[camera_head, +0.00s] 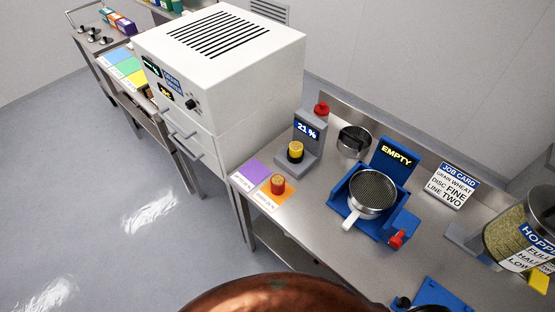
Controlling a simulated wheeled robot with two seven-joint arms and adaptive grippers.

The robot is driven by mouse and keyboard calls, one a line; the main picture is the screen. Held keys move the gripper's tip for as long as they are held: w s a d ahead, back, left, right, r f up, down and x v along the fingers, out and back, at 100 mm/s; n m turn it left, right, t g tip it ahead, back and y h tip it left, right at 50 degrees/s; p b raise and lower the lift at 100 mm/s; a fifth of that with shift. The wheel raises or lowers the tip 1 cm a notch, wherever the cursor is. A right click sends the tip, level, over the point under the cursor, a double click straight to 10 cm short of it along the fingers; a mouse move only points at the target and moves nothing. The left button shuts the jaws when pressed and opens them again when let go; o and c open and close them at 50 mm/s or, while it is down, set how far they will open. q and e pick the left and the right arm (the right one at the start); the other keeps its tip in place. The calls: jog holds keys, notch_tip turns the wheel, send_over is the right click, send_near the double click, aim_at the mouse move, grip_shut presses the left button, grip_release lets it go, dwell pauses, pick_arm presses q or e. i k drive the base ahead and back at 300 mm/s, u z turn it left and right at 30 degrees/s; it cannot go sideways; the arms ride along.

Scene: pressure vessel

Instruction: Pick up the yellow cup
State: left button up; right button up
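The meter's display reads 21 %. A second small cup, red with a lighter top (277,184), stands on the orange card (275,198) in front of the meter. Neither of my grippers shows in this view, and nothing is seen touching the yellow cup.
The white cabinet (219,75) stands tall just left of the meter. A blue stand (345,187) holds a round sieve with a handle (373,190). A grain hopper (515,235) is at right. A copper-coloured curved surface (285,292) fills the bottom middle.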

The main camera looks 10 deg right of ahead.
aim_at(296, 151)
jog(key=z, duration=1.9)
jog(key=k, duration=0.95)
jog(key=u, duration=1.7)
jog(key=i, duration=0.5)
